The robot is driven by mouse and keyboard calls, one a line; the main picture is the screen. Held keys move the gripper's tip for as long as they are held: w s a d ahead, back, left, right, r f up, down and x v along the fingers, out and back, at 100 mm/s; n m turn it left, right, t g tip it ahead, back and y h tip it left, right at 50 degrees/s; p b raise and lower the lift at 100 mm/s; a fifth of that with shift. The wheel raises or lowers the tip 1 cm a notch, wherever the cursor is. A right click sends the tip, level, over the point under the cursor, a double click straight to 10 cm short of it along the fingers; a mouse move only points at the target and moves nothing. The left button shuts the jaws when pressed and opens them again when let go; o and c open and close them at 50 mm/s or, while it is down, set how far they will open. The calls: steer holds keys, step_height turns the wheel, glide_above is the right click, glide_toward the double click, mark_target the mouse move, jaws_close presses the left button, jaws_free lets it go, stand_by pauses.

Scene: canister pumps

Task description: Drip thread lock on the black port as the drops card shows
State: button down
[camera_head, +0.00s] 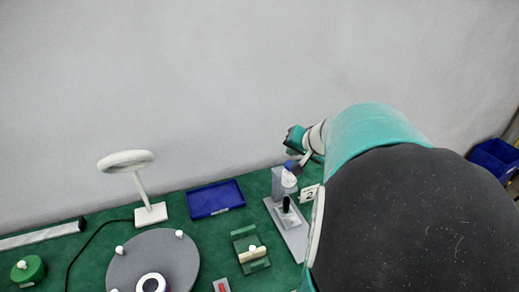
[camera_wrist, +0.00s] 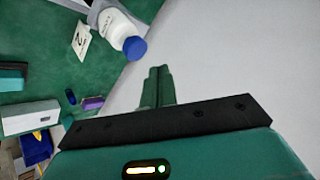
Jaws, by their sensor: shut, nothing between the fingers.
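A white bottle (camera_head: 288,178) with a blue cap stands at a grey stand (camera_head: 293,230) in the head view. The bottle also shows at the top of the wrist view (camera_wrist: 115,28). A black upright piece (camera_head: 286,204), which looks like the black port, is on the stand in front of the bottle. A white card reading 2 (camera_head: 309,194) is beside the stand; the wrist view shows it too (camera_wrist: 82,40). My gripper (camera_wrist: 158,70) is shut and empty, apart from the bottle. In the head view my arm hides the area to the right.
A blue tray (camera_head: 214,198), a green fixture with a pale bar (camera_head: 251,252), a round grey plate (camera_head: 152,262) and a white lamp-like stand (camera_head: 150,214) are on the green table. A plain wall is close behind. A blue bin (camera_head: 494,157) is at far right.

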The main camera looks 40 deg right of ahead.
mark_target(288, 162)
steer(key=shift+f, duration=0.7)
steer(key=shift+f, duration=0.1)
stand_by(1.5)
steer(key=shift+f, duration=0.35)
steer(key=shift+f, duration=0.6)
stand_by(0.9)
steer(key=shift+r, duration=1.05)
steer(key=shift+r, duration=2.5)
